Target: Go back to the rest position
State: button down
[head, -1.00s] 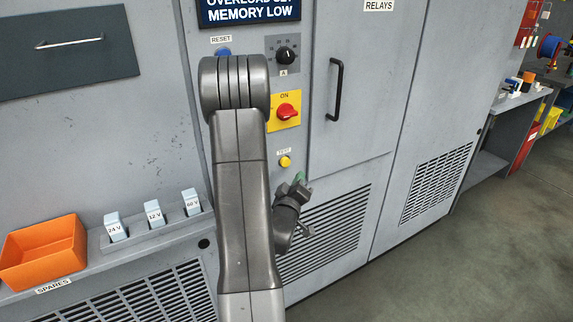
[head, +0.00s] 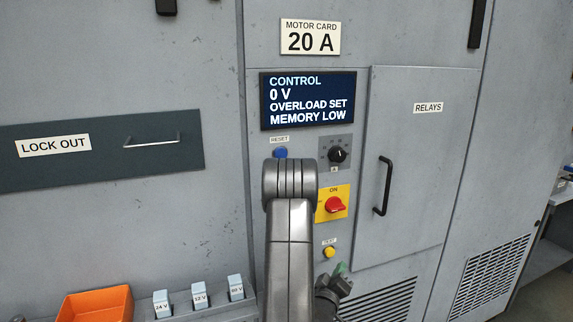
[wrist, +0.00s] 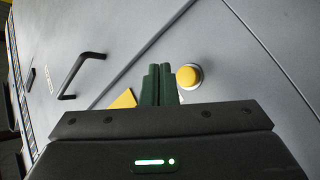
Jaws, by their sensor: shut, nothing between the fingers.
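My gripper (wrist: 160,85) is shut with nothing between its green fingers. In the wrist view the yellow TEST button (wrist: 188,77) sits just right of the fingertips; I cannot tell the gap in depth. In the head view my gripper (head: 340,270) is low beside my arm, just below and right of the yellow TEST button (head: 329,253). My arm stands in front of the panel and hides part of it below the blue RESET button (head: 280,153).
The red switch (head: 335,204) on its yellow plate, the black knob (head: 337,155) and the relays door handle (head: 383,186) stick out nearby. The display (head: 307,100) reads "CONTROL 0 V OVERLOAD SET MEMORY LOW". An orange bin (head: 95,305) and several labelled relays (head: 199,296) are lower left.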

jog(key=s+b, duration=0.1)
jog(key=s+d+b, duration=0.1)
jog(key=s, duration=0.1)
jog(key=s+d+b, duration=0.1)
jog(key=s, duration=0.1)
dwell(0.4)
jog(key=w, duration=0.1)
jog(key=w+a, duration=0.1)
jog(key=w, duration=0.1)
jog(key=w+a, duration=0.1)
jog(key=w, duration=0.1)
jog(key=shift+f, duration=0.2)
jog(key=shift+b, duration=1.25)
